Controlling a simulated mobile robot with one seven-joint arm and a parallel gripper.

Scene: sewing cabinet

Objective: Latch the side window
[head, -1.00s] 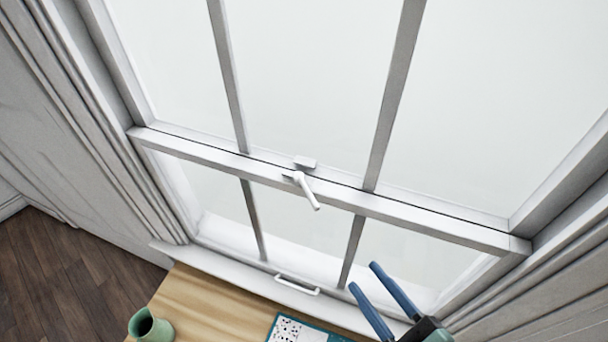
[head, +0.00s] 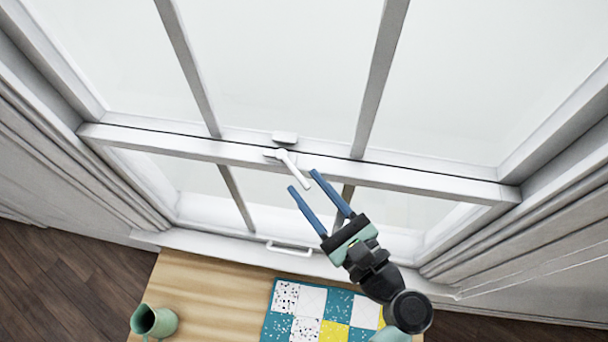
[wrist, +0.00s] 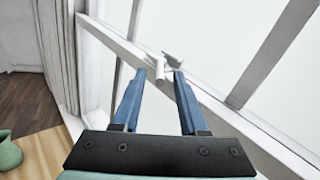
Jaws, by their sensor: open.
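The side window has a white sash rail (head: 400,179) across its middle. A white latch lever (head: 294,170) sits on the rail and points down toward the room. A small white catch plate (head: 284,138) is just behind it on the upper rail. My gripper (head: 301,180) is open, with two blue fingers reaching up toward the lever. In the wrist view the lever (wrist: 158,72) shows between and beyond the fingertips of my gripper (wrist: 160,74). I cannot tell whether a finger touches it.
A white pull handle (head: 290,249) is on the bottom rail. Below is a wooden tabletop (head: 205,285) with a patchwork quilt piece (head: 312,305) and a green jug (head: 153,321). White curtains hang at both sides. The space before the panes is clear.

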